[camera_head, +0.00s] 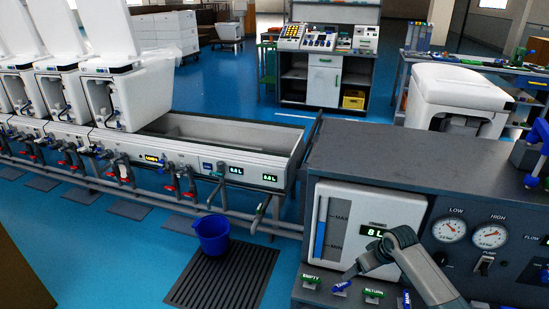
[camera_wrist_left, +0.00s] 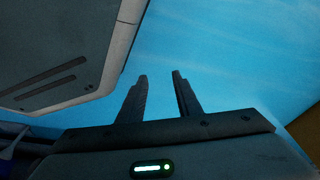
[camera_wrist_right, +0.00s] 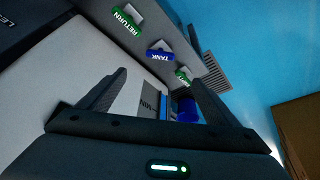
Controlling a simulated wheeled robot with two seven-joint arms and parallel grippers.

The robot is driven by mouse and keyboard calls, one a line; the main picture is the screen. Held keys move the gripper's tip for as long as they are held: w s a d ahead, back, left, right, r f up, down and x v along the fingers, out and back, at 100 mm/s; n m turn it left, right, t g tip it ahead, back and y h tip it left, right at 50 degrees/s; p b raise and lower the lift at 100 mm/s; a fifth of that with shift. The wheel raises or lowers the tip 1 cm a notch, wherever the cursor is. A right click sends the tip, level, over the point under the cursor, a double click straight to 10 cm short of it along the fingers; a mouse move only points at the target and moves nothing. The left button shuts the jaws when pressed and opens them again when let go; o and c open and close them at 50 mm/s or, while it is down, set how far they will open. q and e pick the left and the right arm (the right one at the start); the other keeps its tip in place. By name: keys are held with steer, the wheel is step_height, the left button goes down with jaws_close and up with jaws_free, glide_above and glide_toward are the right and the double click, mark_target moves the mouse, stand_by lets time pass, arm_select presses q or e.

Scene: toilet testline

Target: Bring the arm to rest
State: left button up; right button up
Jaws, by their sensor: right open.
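My right arm comes in from the lower right in the head view, and its gripper (camera_head: 352,271) is in front of the grey control panel, close to the blue lever. In the right wrist view the right gripper (camera_wrist_right: 158,76) has its fingers wide apart with nothing held between them. The blue TANK handle (camera_wrist_right: 160,55) and the green RETURN handle (camera_wrist_right: 127,22) lie beyond the fingertips. My left gripper (camera_wrist_left: 160,73) shows only in its wrist view; its fingers are apart and empty, over blue floor. The left arm is out of the head view.
The control panel (camera_head: 470,185) has a white tank (camera_head: 350,215) with an 8 L display, gauges and several levers. A white toilet (camera_head: 455,92) stands behind it. A trough (camera_head: 225,150), pipes and a blue bucket (camera_head: 212,235) are at left. Blue floor lies open between.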

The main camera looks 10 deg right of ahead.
steer(key=s+a+f+p, duration=0.1)
steer(key=s+a+f, duration=0.5)
steer(key=f, duration=0.4)
steer(key=s+a+f+p, duration=0.1)
steer(key=s+a+f, duration=0.3)
steer(key=s+f, duration=0.45)
arm_select(q)
steer(key=w+d+t, duration=0.1)
steer(key=w+d+r+t+p, duration=0.1)
steer(key=w+d+p, duration=0.1)
steer(key=shift+w+d+r+t+h, duration=0.15)
steer(key=shift+d+r+t+h, duration=0.1)
steer(key=shift+t+h, duration=0.15)
arm_select(e)
steer(key=s+a+f, duration=0.5)
steer(key=s+a, duration=0.2)
steer(key=s, duration=0.3)
steer(key=s+a+f+t, duration=0.1)
steer(key=s+a+f, duration=0.5)
steer(key=s+a, duration=0.2)
steer(key=shift+s+f, duration=0.3)
steer(key=shift+s, duration=0.55)
